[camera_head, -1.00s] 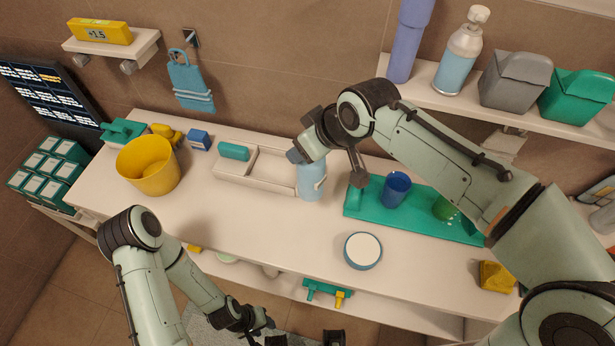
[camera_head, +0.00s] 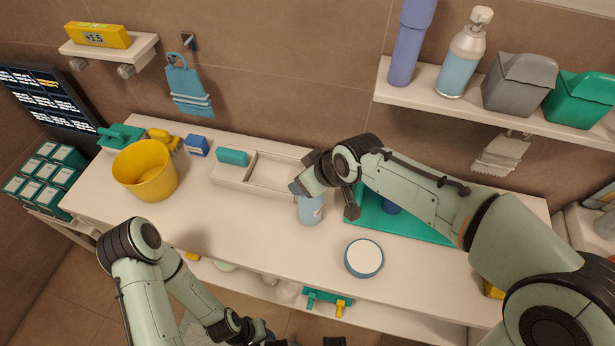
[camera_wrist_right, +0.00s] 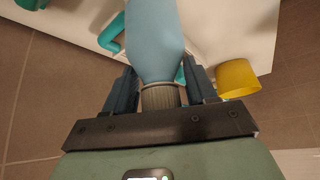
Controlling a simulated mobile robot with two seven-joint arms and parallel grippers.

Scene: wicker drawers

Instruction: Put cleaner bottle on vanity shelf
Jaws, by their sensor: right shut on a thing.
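The cleaner bottle has a light blue body (camera_head: 311,211) and shows under my right gripper, over the white counter in front of the divided tray. My right gripper (camera_head: 306,188) is shut on its neck, from above. In the right wrist view the grey ribbed collar (camera_wrist_right: 160,96) sits between the two fingers and the blue body (camera_wrist_right: 154,38) extends away from them. I cannot tell whether its base touches the counter. My left gripper (camera_head: 268,340) is low at the bottom edge, partly cut off; its fingers are unclear.
The white counter (camera_head: 225,240) bears a yellow bucket (camera_head: 146,172), a white divided tray (camera_head: 270,178), a round blue-rimmed disc (camera_head: 364,258) and a green tray (camera_head: 413,226). A wall shelf (camera_head: 430,100) holds a purple bottle, a pump bottle and two bins. The counter's front middle is clear.

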